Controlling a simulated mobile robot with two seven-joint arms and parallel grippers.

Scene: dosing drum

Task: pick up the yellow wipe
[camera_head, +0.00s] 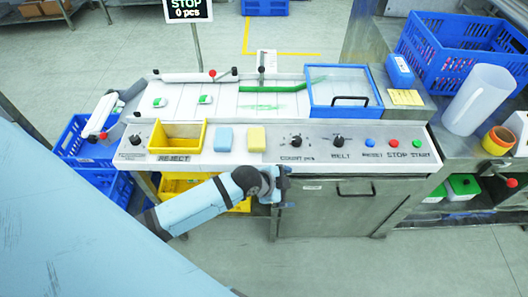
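The yellow wipe (256,139) lies flat on the white front panel of the machine, between the blue wipe (223,139) and the black COUNT knob (295,140). My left gripper (285,187) is in front of the panel's front edge, below and slightly right of the yellow wipe in the picture. It is apart from the wipe and nothing shows in it. Its fingers are small and dark, so I cannot tell if they are open. My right gripper is not in view.
A yellow REJECT bin (178,137) is left of the wipes. The BELT knob (338,141) and RESET, STOP and START buttons (393,142) are to the right. A clear-lidded blue frame (340,88) stands behind. A steel cabinet door (340,207) is below the panel.

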